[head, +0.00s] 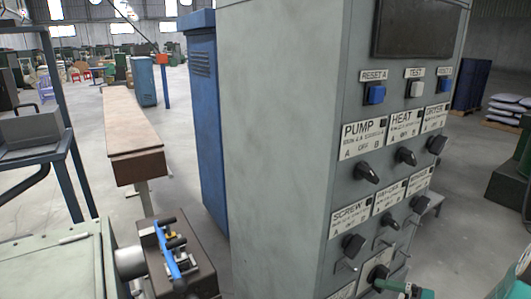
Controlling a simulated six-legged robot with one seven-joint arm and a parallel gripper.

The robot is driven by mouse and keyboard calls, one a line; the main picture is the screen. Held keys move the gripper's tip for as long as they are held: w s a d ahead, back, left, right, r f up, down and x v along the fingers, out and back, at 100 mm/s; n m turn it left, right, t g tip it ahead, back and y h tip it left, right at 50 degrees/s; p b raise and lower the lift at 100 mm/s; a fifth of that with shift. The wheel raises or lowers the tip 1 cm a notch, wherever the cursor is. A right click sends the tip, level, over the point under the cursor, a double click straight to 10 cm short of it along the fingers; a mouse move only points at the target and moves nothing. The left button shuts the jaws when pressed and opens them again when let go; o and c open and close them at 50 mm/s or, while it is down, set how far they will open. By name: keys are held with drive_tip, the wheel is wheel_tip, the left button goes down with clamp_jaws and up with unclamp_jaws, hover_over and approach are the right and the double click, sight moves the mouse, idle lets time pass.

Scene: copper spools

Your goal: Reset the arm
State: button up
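I cannot make out my gripper or any of my arm's links with certainty in the head view. No copper spools can be made out. The nearest large thing is a grey control cabinet (275,150) that fills the middle and right of the view. Its front carries a blue reset button (375,94), a white test button (416,89) and another blue button (444,85). Below them are black rotary knobs under labels such as pump, heat, dryer and screw. A teal-green part (402,287) shows at the bottom edge; I cannot tell what it is.
A dark machine block with a blue bar (170,247) stands at the lower left beside a pale green housing (60,268). A long brown-topped bench (130,125) runs behind. A blue cabinet (207,120) stands behind the grey one. Open floor shows at the right, with stacked sacks (507,108).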

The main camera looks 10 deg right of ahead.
drive_tip(key=s+a+r+n+g+h, duration=0.1)
drive_tip(key=a+r+n+g+h, duration=0.15)
drive_tip(key=a+g, duration=0.4)
drive_tip(key=s+a+r+n+g+h, duration=0.1)
drive_tip(key=a+r+n+g, duration=0.25)
drive_tip(key=a, duration=0.65)
drive_tip(key=s+a+r+n+t+h, duration=0.3)
drive_tip(key=s+a+r+h, duration=0.3)
drive_tip(key=a+r, duration=0.2)
wheel_tip(320, 180, up, 2)
drive_tip(key=shift+a+n+t, duration=0.2)
drive_tip(key=shift+n+t, duration=0.2)
drive_tip(key=shift+t, duration=0.3)
drive_tip(key=shift+s+h, duration=0.1)
drive_tip(key=shift+h, duration=0.15)
